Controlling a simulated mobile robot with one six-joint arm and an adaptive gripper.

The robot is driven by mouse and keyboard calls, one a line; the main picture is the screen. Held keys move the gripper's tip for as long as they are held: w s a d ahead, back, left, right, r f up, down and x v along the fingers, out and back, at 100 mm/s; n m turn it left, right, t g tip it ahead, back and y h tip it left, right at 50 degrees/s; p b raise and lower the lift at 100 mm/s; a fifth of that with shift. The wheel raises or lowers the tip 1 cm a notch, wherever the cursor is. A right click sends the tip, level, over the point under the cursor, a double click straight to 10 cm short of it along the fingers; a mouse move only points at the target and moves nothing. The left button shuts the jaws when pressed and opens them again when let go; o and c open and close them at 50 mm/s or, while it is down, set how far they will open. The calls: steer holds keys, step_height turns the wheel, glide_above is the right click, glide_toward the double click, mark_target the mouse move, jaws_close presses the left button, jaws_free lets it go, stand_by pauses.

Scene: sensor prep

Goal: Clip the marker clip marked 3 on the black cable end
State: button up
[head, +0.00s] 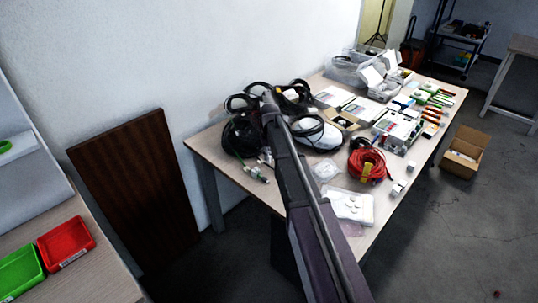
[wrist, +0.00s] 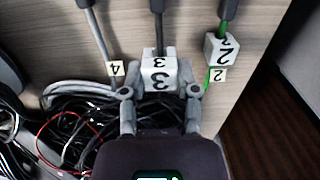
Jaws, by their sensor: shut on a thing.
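In the wrist view my gripper (wrist: 163,72) is shut on the white marker clip marked 3 (wrist: 159,82). The clip sits between the fingertips with its number facing the camera. A cable with a black end (wrist: 157,5) runs down from the top edge in line with the clip. In the head view my arm hides the gripper and clip.
To the left hangs a grey cable with a tag marked 4 (wrist: 115,68). To the right a green cable carries a white clip marked 2 (wrist: 221,49) and a tag marked 2 (wrist: 218,75). Coiled black cables (head: 240,135) and a red coil (head: 367,163) lie on the crowded table (head: 205,146).

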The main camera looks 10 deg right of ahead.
mark_target(270, 165)
steer(key=shift+f+b, duration=0.8)
steer(key=shift+f, duration=0.3)
steer(key=shift+f+b, duration=0.95)
steer(key=shift+b, duration=0.05)
stand_by(1.5)
steer(key=o, duration=0.9)
steer(key=shift+r, duration=0.2)
steer(key=shift+r+p, duration=2.85)
steer(key=shift+p, duration=0.2)
steer(key=s+r+m+p, duration=0.2)
steer(key=s, duration=0.7)
steer(key=s+r+m+p, duration=0.2)
steer(key=s+r+p, duration=0.1)
steer(key=s, duration=0.7)
steer(key=s+r+m+p, duration=0.2)
steer(key=s+m, duration=0.1)
steer(key=s, duration=0.7)
steer(key=shift+s+a+r+p, duration=0.1)
steer(key=shift+r+p, duration=0.3)
